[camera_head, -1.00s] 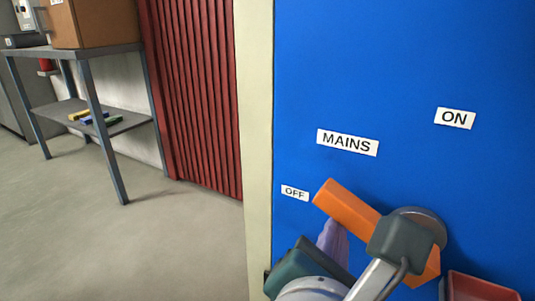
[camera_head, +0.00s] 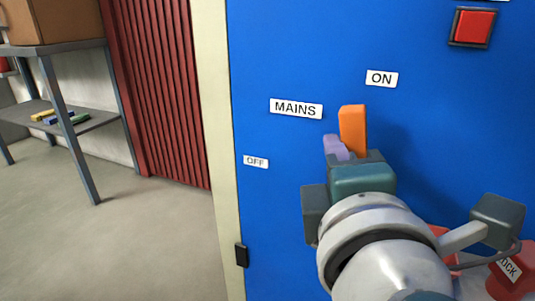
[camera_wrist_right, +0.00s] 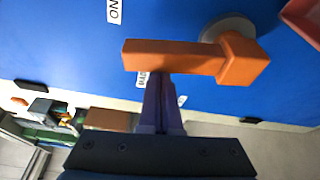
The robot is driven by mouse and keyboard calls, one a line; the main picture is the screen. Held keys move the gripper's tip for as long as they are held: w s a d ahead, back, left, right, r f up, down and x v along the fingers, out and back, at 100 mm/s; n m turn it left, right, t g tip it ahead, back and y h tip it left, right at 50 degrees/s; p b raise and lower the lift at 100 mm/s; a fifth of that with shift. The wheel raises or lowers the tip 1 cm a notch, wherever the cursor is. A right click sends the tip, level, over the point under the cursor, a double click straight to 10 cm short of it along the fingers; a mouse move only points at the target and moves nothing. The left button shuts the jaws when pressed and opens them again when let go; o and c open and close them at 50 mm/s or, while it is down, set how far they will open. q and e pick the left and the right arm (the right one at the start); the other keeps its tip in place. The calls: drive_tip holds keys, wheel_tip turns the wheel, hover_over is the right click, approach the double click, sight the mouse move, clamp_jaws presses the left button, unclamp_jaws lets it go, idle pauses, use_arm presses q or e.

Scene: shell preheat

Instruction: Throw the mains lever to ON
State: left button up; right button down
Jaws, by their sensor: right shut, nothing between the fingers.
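The orange mains lever (camera_head: 352,128) stands nearly upright on the blue panel (camera_head: 300,40), its tip just below and left of the ON label (camera_head: 381,79). The MAINS label (camera_head: 296,108) and the OFF label (camera_head: 256,161) are to its left. My right gripper (camera_head: 336,148) is shut and empty, with its purple fingers at the lever's left side. In the right wrist view the lever (camera_wrist_right: 175,57) and its round hub (camera_wrist_right: 228,27) show. The fingertips (camera_wrist_right: 162,80) lie against or very near the lever's edge. My left gripper is not in view.
A red button (camera_head: 474,27) in a dark frame is at the panel's upper right. A red part with a partly hidden label (camera_head: 510,270) is at lower right. A shelf (camera_head: 85,124) and a red corrugated wall (camera_head: 160,90) stand left. The floor at left is clear.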

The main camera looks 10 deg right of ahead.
drive_tip(key=shift+s+d+r+m+t+b, duration=0.25)
drive_tip(key=shift+s+d+m+t+b, duration=0.2)
drive_tip(key=shift+d+m+b, duration=0.5)
drive_tip(key=shift+a+m, duration=0.15)
drive_tip(key=shift+m, duration=0.1)
drive_tip(key=shift+w, duration=0.1)
